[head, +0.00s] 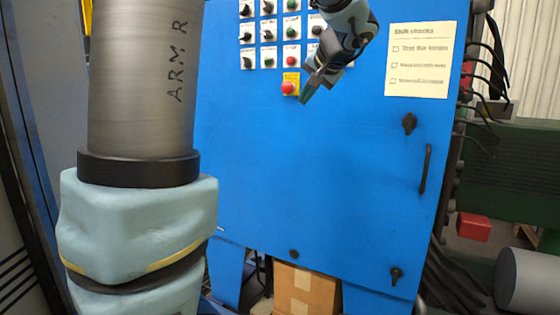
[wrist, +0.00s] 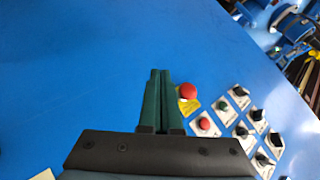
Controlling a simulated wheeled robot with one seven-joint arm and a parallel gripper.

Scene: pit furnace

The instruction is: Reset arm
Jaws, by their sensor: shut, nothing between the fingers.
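My gripper (head: 307,94) is in front of the upper part of the blue cabinet (head: 330,170), just right of a red emergency button on a yellow plate (head: 290,86). In the wrist view, my gripper (wrist: 161,75) has its two green fingers side by side, shut and empty. The red button (wrist: 188,91) shows just right of the fingers in that view. I cannot tell how far the fingertips are from the cabinet face.
Several knobs and buttons (head: 268,32) sit on the panel at the upper left. A checklist sheet (head: 420,60) is at the upper right. A door handle (head: 426,169) and dark cables (head: 482,75) lie at the right. A cardboard box (head: 304,289) is below the cabinet.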

